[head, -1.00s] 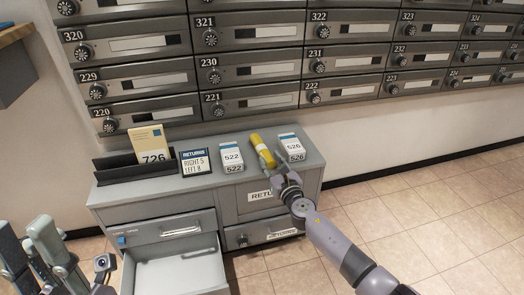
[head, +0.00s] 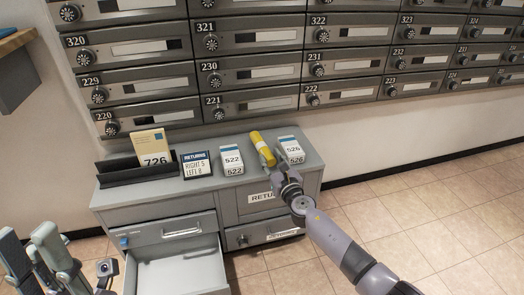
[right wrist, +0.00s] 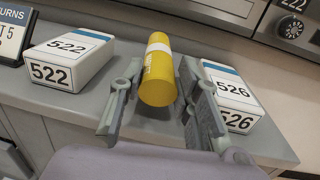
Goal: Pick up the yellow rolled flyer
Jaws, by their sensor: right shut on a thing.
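The yellow rolled flyer (head: 262,148) has a pale band and is at the cabinet top, between the white 522 box and the white 526 box. In the right wrist view the flyer (right wrist: 159,75) points away from me, its near end between the two fingers. My right gripper (head: 273,162) is shut on this near end. I cannot tell whether the flyer touches the cabinet top. My left gripper (head: 32,256) is at the lower left of the head view, its fingers apart and empty, away from the cabinet.
The 522 box (head: 231,160) and 526 box (head: 290,149) stand close on either side. A returns sign (head: 196,164) and a holder with a 726 card (head: 152,148) are farther left. An open drawer (head: 180,272) juts out below. Mailboxes (head: 250,72) cover the wall behind.

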